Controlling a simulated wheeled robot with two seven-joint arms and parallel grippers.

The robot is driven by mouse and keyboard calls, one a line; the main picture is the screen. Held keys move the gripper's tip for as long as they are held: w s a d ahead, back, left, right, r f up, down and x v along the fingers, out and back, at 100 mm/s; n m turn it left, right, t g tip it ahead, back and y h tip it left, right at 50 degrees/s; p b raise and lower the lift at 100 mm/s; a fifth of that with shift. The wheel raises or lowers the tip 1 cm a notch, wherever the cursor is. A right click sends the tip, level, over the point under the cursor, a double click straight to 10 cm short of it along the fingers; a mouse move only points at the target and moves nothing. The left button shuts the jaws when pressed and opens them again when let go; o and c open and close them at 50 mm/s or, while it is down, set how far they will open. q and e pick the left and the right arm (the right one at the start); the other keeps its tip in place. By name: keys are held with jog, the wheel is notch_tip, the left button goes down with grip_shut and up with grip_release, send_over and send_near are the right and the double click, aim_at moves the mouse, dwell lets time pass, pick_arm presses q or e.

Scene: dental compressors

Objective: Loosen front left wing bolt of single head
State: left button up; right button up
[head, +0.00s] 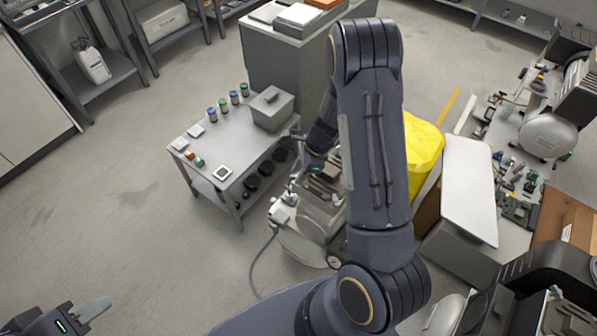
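A compressor (297,243), likely the single head, stands on the floor in the middle, beside the small grey table. It has a pale box (284,211) with a cable on its left side and a round gauge (333,262) low at the front. My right arm crosses in front and hides much of it. My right gripper (301,181) points down at the compressor's top; its fingers are small and partly hidden, so I cannot tell contact or opening. I cannot make out the wing bolts. My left gripper (95,309) is at the bottom left, over bare floor, away from the compressor.
The small table (215,150) holds a grey box (271,108), several small jars and small parts. A grey cabinet (285,65) stands behind. A yellow object (423,150) and a white-topped unit (468,190) are right of my arm. Open floor lies left.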

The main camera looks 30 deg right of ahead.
jog(key=shift+w+a+f, duration=0.1)
jog(key=shift+a+f, duration=0.05)
jog(key=shift+f, duration=0.25)
grip_shut()
